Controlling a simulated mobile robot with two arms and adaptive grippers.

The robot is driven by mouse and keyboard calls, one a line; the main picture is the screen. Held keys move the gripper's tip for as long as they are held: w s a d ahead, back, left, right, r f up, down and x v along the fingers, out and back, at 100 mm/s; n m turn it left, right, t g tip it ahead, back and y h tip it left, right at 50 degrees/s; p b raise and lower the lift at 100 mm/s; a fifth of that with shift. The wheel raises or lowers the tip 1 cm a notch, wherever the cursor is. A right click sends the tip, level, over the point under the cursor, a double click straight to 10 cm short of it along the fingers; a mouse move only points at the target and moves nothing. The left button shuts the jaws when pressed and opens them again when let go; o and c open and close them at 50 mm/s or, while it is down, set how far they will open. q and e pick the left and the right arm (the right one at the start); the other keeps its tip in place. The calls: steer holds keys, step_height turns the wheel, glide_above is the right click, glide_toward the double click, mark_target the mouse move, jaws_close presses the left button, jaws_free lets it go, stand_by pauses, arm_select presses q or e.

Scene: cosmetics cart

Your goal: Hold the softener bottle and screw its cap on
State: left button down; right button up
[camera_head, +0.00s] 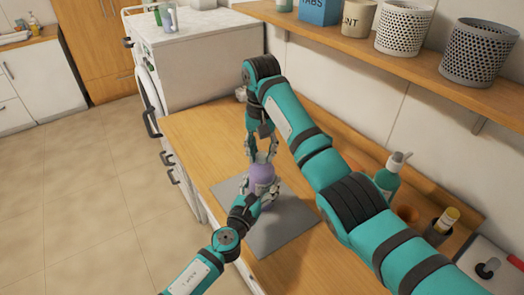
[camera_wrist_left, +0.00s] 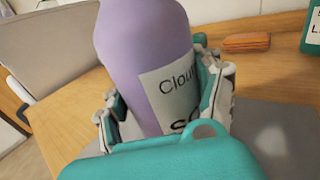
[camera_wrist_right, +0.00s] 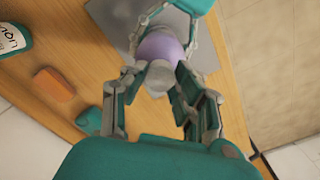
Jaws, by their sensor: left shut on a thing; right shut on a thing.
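The lilac softener bottle (camera_head: 261,173) stands upright over the grey mat, and its label faces the left wrist camera (camera_wrist_left: 150,60). My left gripper (camera_head: 264,188) is shut around the bottle's body from the near side. A pale grey cap (camera_wrist_right: 158,77) is at the bottle's top in the right wrist view. My right gripper (camera_head: 262,156), pointing down from above, is shut on this cap. The cap is in line with the bottle's neck; the fingers hide the joint, so I cannot tell how far it is screwed down.
The grey mat (camera_head: 287,225) lies on the wooden counter. An orange sponge (camera_wrist_right: 53,83) lies beside it. A green pump bottle (camera_head: 387,178) and a yellow-capped bottle (camera_head: 441,222) stand at the right. A wall shelf (camera_head: 420,75) with perforated baskets runs above the counter.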

arm_select(q)
steer(key=shift+f, duration=0.1)
arm_select(e)
steer(key=shift+m, duration=0.9)
steer(key=o, duration=0.7)
steer(key=shift+o, duration=0.2)
step_height(320, 180, up, 4)
steer(key=shift+w, duration=0.1)
steer(key=shift+r, duration=0.25)
steer(key=shift+c, duration=0.4)
